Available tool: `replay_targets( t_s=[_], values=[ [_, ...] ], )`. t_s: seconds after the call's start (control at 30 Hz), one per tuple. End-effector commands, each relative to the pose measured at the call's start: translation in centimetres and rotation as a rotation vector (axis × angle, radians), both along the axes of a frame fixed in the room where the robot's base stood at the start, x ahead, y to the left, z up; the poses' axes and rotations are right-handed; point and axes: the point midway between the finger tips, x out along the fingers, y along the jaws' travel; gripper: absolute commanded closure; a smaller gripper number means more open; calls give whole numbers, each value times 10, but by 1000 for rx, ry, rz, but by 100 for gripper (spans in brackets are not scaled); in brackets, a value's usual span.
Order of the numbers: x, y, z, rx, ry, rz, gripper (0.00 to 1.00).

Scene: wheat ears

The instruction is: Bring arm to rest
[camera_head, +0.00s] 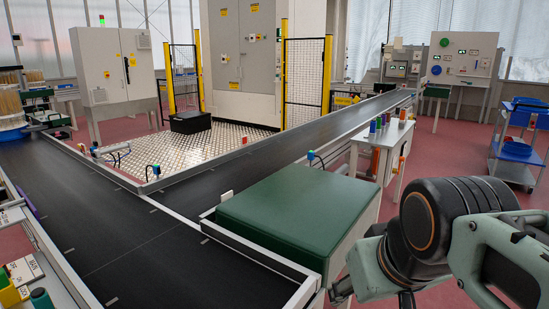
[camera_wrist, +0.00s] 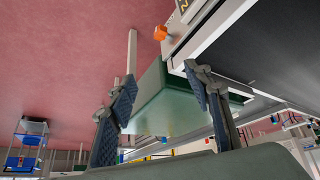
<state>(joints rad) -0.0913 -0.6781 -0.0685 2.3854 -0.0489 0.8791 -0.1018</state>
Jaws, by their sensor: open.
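My gripper (camera_wrist: 160,80) is open in the wrist view, with its two dark ridged fingers spread apart and nothing held between them. The green-topped stand (camera_wrist: 160,105) shows beyond and between the fingers, apart from them as far as I can tell. In the head view my arm (camera_head: 430,225) is folded at the lower right, beside the green-topped stand (camera_head: 290,215). Its gripper end is low in the picture and mostly hidden or cut off. Straw-coloured stalks (camera_head: 9,101) stand at the far left edge.
A black conveyor (camera_head: 110,225) runs through the left foreground, and another stretches to the back right. A white table (camera_head: 385,140) with coloured cylinders stands behind my arm. A blue cart (camera_head: 515,150) is at the right. Red floor (camera_head: 450,150) is clear between them.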

Motion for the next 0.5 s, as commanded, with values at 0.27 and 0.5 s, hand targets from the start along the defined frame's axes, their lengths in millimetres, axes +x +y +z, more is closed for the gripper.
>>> replay_targets(
  t_s=[0.27,0.5],
  values=[
    [-38,2,-14,57,65,-138,54],
    [-38,1,43,55,64,-135,54]
  ],
)
